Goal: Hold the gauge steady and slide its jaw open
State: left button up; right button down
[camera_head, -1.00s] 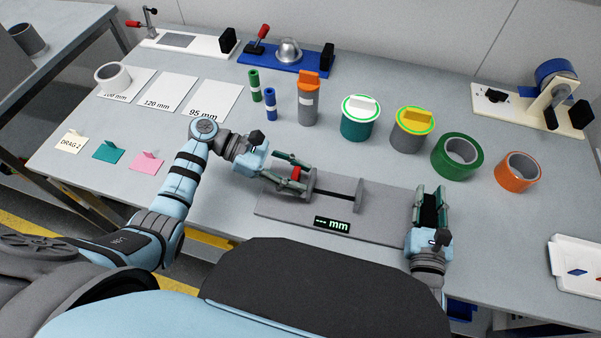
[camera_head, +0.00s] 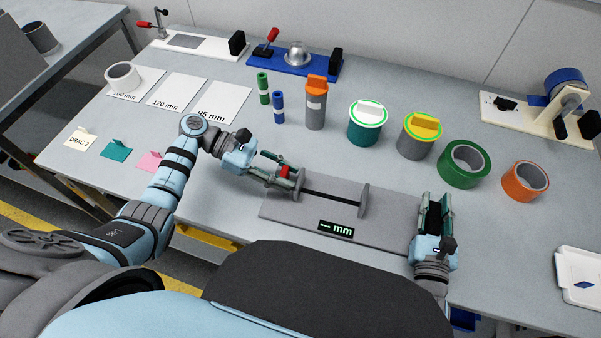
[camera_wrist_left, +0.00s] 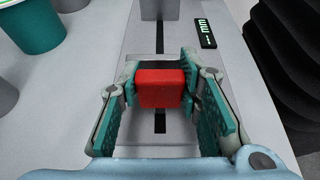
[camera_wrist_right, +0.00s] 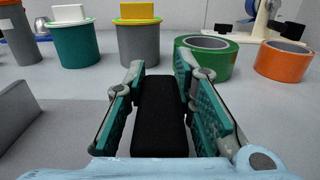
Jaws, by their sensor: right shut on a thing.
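The gauge is a grey board (camera_head: 390,222) with a dark rail, a fixed grey jaw (camera_head: 364,200) and a sliding grey jaw (camera_head: 299,184) to its left. The sliding jaw carries a red block (camera_wrist_left: 161,88). My left gripper (camera_head: 287,175) has its fingers against both sides of this block and appears shut on it. A black grip (camera_wrist_right: 160,115) stands at the board's right end. My right gripper (camera_head: 435,205) is shut on that grip, its fingers on both sides. The gauge's display (camera_head: 336,229) reads dashes and "mm".
Behind the gauge stand a grey cylinder with an orange cap (camera_head: 316,103), teal (camera_head: 366,124) and grey (camera_head: 417,138) lidded pots, and green (camera_head: 462,163) and orange (camera_head: 525,181) tape rolls. Cards (camera_head: 222,102) lie at the back left. Bare table lies between the cards and my left gripper.

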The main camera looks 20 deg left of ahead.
pick_arm(q)
jog(key=o, duration=0.5)
jog(key=shift+a, duration=0.1)
pick_arm(e)
jog(key=shift+f, duration=0.15)
pick_arm(q)
jog(key=v, duration=1.2)
pick_arm(e)
jog(key=c, duration=1.3)
grip_release()
